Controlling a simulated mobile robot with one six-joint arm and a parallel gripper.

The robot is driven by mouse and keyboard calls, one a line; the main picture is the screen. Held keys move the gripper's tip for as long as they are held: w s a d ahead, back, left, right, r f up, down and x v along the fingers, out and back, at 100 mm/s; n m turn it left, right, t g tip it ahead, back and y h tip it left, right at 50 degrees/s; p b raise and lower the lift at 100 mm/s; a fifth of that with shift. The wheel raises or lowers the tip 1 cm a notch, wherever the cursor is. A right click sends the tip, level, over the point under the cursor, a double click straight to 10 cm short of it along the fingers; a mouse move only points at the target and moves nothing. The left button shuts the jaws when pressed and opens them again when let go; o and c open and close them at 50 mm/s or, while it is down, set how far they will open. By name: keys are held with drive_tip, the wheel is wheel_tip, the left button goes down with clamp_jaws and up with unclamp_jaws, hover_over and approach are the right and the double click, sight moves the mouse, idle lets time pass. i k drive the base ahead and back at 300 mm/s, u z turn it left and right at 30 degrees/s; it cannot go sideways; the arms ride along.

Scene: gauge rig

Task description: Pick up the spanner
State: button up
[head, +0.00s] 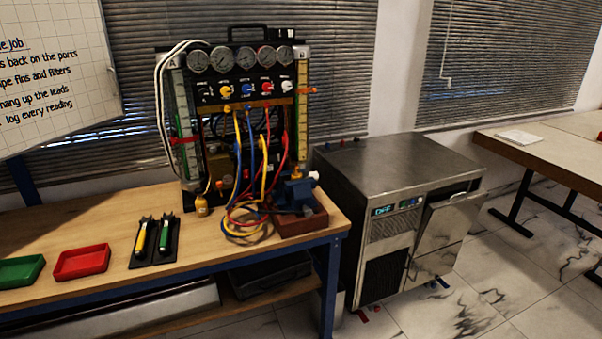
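I cannot make out a spanner for certain in the head view. A yellow-handled tool (141,238) and a green-handled tool (164,227) lie side by side on a black holder on the workbench (200,262). Their dark ends are too small to tell what kind of tools they are. My gripper is not in view.
A red tray (82,262) and a green tray (20,271) sit left of the tools. The gauge rig (243,88), coiled hoses (245,222) and a reddish-brown box (305,225) stand to the right. A metal cabinet (400,160) stands beyond the bench; small caps lie on the floor.

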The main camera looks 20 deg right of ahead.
sight(167, 219)
drive_tip(key=k, duration=1.1)
drive_tip(key=z, duration=0.55)
drive_tip(key=i, duration=2.05)
drive_tip(key=u, duration=0.55)
